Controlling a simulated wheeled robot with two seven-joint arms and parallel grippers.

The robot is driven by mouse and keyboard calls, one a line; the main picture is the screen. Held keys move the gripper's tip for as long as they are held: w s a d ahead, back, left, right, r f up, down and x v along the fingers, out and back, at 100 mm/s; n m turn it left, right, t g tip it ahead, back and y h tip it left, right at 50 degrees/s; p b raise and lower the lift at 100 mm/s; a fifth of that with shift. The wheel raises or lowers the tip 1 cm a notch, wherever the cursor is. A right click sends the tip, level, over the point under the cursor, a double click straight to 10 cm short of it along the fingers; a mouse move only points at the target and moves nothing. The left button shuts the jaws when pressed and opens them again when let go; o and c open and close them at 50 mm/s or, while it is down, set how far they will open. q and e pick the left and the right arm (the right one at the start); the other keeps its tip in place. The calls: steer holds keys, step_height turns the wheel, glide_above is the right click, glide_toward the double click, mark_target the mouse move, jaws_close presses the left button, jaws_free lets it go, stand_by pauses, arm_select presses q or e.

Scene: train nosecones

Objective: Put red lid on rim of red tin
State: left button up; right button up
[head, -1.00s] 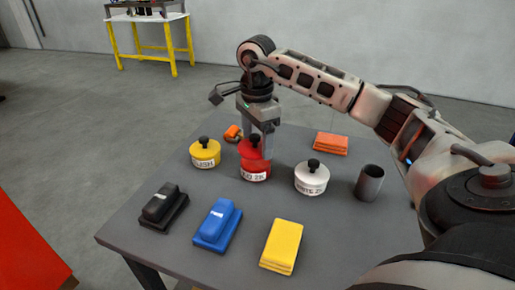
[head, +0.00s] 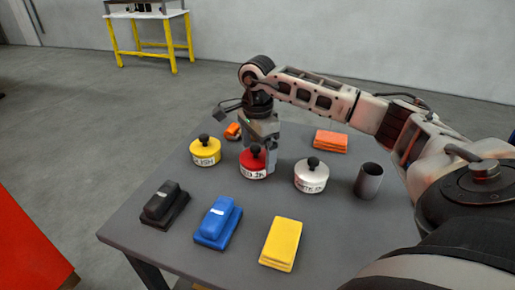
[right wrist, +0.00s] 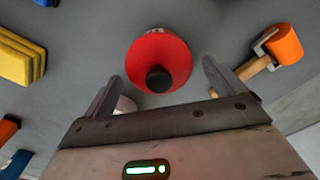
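The red tin (head: 253,173), with a white label, stands on the grey table between the yellow and white tins. The red lid (head: 251,157), with a black knob, sits on top of it and looks level; I cannot make out the seam at the rim. The lid also shows from above in the right wrist view (right wrist: 146,52). My right gripper (head: 271,163) is just behind the tin in the head view. In the right wrist view its two fingers are spread wide, with nothing held between them. My left gripper is not in view.
A yellow tin (head: 205,157) and a white tin (head: 311,183) stand on either side. A grey cup (head: 368,181) is at the right. Black (head: 164,206) and blue (head: 217,223) blocks and a yellow stack (head: 281,243) lie in front. An orange-headed hammer (right wrist: 285,45) lies behind.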

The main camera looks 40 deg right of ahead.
mark_target(258, 146)
step_height(258, 146, up, 12)
steer(key=shift+r, duration=0.2)
stand_by(0.4)
stand_by(0.5)
